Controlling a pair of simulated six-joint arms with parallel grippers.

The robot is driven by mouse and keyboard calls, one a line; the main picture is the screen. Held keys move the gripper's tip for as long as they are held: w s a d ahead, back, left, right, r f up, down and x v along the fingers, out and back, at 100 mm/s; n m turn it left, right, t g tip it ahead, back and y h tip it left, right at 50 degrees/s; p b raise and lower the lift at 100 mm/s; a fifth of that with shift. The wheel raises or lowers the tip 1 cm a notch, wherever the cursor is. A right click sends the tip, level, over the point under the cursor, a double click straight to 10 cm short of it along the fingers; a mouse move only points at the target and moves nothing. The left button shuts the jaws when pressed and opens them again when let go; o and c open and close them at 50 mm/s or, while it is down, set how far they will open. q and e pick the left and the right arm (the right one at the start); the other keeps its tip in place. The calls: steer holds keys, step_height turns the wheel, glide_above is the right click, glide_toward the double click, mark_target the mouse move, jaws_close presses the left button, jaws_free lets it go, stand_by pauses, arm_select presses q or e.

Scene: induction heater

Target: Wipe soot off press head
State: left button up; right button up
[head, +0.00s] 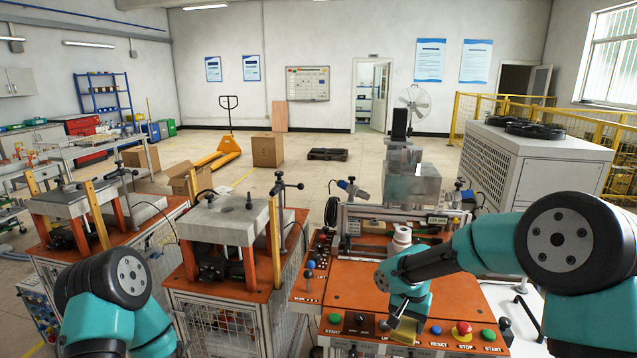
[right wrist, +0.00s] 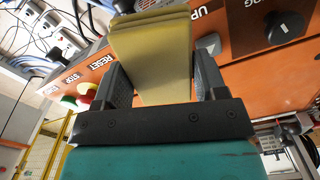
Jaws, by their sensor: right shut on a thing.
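My right gripper (head: 402,314) is low over the front of the orange machine, near its button panel. It is shut on a yellow folded cloth or pad (right wrist: 152,50), which sits between both fingers in the right wrist view; the cloth (head: 406,331) also shows below the gripper in the head view. Farther back on the machine stand a grey metal block (head: 413,188) and a white, ringed cylinder (head: 401,240). I cannot tell which part is the press head, and soot is too small to make out. My left arm enters at the lower left; its gripper is out of frame.
The button panel has a red stop button (head: 462,328) and green start buttons. Two similar presses, one with a grey top plate (head: 226,220), stand to the left. A white cabinet (head: 530,160) with black fans stands at right behind the arm.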

steer(key=shift+a+f+n, duration=0.15)
steer(key=shift+a+n, duration=0.8)
steer(key=shift+n, duration=0.15)
steer(key=shift+d, duration=0.1)
